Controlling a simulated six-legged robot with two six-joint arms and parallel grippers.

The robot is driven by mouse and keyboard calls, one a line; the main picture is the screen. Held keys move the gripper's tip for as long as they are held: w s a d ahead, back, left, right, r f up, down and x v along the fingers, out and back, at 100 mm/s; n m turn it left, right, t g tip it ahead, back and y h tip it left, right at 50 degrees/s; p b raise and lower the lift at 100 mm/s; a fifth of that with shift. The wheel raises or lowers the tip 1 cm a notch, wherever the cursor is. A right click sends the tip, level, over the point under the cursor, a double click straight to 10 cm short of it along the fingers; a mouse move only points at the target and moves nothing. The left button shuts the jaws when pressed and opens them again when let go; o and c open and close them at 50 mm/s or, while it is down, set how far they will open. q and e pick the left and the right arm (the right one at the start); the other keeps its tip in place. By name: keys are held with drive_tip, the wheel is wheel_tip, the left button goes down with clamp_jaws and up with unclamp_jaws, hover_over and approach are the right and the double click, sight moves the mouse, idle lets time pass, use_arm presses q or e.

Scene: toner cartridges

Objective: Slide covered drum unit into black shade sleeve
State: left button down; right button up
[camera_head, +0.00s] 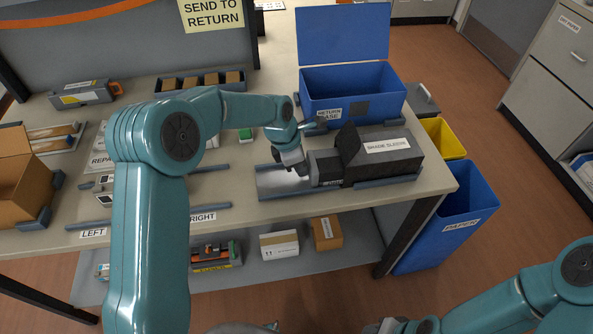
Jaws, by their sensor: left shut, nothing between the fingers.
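The black shade sleeve (408,162), with a white label, lies on a grey tray (272,186) on the bench. Its flap (348,141) stands up near its left end. A dark block (324,166), apparently the covered drum unit, sits at the sleeve's left mouth with its left part outside; how deep it goes is hidden. My left gripper (299,167) is shut and empty, close to the block's left end; I cannot tell whether they touch. My right arm's end (394,326) shows at the bottom edge, with its fingers too unclear to judge.
An open blue return case (345,108) stands behind the sleeve. Yellow (443,139) and blue (458,215) bins stand right of the bench. A cardboard box (18,180) and a grey cartridge with an orange end (84,95) are at left.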

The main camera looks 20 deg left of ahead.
sight(316, 161)
use_arm(q)
drive_tip(key=shift+w+d+p, duration=0.25)
drive_tip(key=shift+w+d, duration=0.35)
drive_tip(key=shift+d, duration=0.4)
drive_tip(key=shift+w+d+p, duration=0.25)
drive_tip(key=shift+w+d, duration=0.35)
drive_tip(key=shift+d, duration=0.35)
drive_tip(key=shift+w+d+p, duration=0.25)
drive_tip(key=shift+w+d, duration=0.35)
drive_tip(key=shift+d, duration=0.4)
drive_tip(key=shift+w+d, duration=0.35)
drive_tip(key=shift+d, duration=0.25)
idle(0.4)
drive_tip(key=shift+s+a, duration=0.35)
drive_tip(key=shift+a, duration=0.3)
drive_tip(key=shift+s+a, duration=0.7)
drive_tip(key=shift+a, duration=0.35)
wheel_tip(316, 161, up, 8)
drive_tip(key=p, duration=0.5)
drive_tip(key=shift+r, duration=0.1)
